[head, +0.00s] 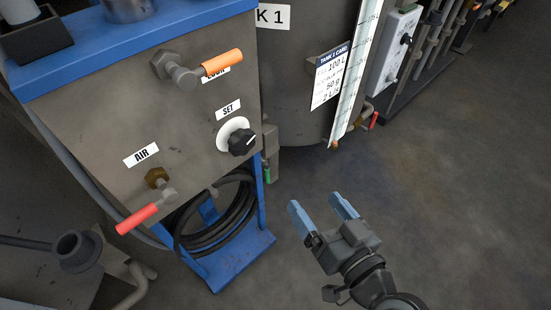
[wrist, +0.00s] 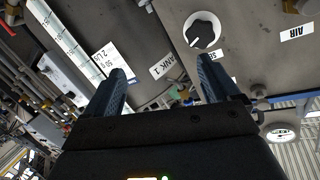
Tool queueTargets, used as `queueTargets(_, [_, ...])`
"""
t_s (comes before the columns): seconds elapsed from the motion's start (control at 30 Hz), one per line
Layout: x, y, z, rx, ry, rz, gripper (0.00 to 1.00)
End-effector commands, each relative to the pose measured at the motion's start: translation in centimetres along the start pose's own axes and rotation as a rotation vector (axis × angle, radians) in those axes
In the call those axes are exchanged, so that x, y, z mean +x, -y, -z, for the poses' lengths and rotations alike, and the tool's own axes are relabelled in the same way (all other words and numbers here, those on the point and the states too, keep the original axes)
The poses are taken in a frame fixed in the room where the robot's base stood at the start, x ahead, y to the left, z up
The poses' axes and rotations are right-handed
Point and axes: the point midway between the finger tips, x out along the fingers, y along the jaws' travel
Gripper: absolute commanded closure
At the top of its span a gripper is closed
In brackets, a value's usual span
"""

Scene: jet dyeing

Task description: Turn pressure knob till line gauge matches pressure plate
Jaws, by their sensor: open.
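The pressure knob is a black dial with a white pointer mark on a white disc, below the SET label (head: 228,110) on the grey panel. I see the knob (head: 242,142) right of the panel's middle in the head view, and the knob (wrist: 202,31) at the top in the wrist view. My gripper (head: 315,202) is open and empty, to the right of and below the knob in the picture, apart from it. Its blue fingers also show in the wrist view. A round white gauge (wrist: 282,132) shows at the right there; its reading is too small to tell. I cannot make out a pressure plate.
An orange-handled valve (head: 221,63) is above the knob, and a red-handled AIR valve (head: 140,218) is at lower left. A coiled black hose (head: 222,232) hangs below the panel over a blue base (head: 243,263). A grey tank (head: 295,90) stands behind. Floor at right is clear.

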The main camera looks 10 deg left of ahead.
Motion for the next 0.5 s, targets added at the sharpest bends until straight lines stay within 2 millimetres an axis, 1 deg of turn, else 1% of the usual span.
queueTargets(0.03, [2.7,0.5,-0.7,-0.001,-0.013,0.060,0.11])
queueTargets(0.1, [5.4,1.7,-0.4,-0.001,-0.021,0.137,0.11])
queueTargets(0.2, [8.2,3.4,0.4,-0.006,-0.035,0.228,0.11])
queueTargets(0.3, [9.9,4.7,1.1,-0.009,-0.046,0.292,0.11])
queueTargets(0.5, [11.3,6.0,1.8,-0.012,-0.053,0.338,0.11])
